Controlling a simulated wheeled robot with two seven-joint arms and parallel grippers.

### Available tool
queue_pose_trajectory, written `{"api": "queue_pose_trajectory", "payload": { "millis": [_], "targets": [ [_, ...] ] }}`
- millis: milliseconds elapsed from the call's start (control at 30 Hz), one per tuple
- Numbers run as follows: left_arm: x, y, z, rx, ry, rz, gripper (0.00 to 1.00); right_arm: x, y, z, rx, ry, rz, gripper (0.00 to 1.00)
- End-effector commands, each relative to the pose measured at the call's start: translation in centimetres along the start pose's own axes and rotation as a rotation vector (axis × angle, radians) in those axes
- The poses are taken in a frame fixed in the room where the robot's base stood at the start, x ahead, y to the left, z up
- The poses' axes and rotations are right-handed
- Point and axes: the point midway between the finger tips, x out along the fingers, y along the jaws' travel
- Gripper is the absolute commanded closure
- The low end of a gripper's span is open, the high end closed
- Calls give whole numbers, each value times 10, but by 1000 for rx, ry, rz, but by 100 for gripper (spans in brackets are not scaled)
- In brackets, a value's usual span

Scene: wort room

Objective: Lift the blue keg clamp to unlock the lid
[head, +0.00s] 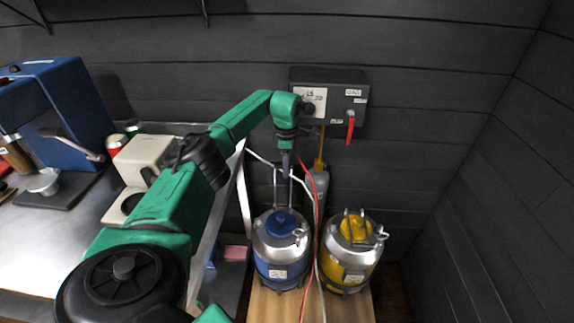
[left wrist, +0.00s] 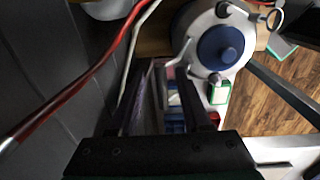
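The blue keg (head: 279,264) stands on the floor board, with a silver top and a blue cap (head: 280,223). In the left wrist view the blue cap (left wrist: 220,47) shows at the upper right. My left gripper (head: 285,166) points down near the top of the clamp. In the left wrist view its fingers (left wrist: 165,72) are apart, with a gap between them. I cannot tell if they touch the clamp. My right gripper is out of view.
A yellow keg (head: 349,262) stands just right of the blue one. A red hose (head: 316,210) and a white hose run close beside the gripper. A grey gas box (head: 328,97) with a red lever is on the wall. A counter with machines is at left.

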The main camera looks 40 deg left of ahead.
Motion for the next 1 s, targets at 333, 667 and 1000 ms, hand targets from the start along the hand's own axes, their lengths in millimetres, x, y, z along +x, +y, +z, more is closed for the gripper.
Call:
{"api": "queue_pose_trajectory", "payload": {
  "millis": [333,667,1000],
  "targets": [
    [-7,1,1,0,-6,4,53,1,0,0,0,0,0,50],
    [-67,2,1,0,-7,6,53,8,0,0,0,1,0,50],
    [-134,2,0,-1,-5,3,53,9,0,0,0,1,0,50]
  ]
}}
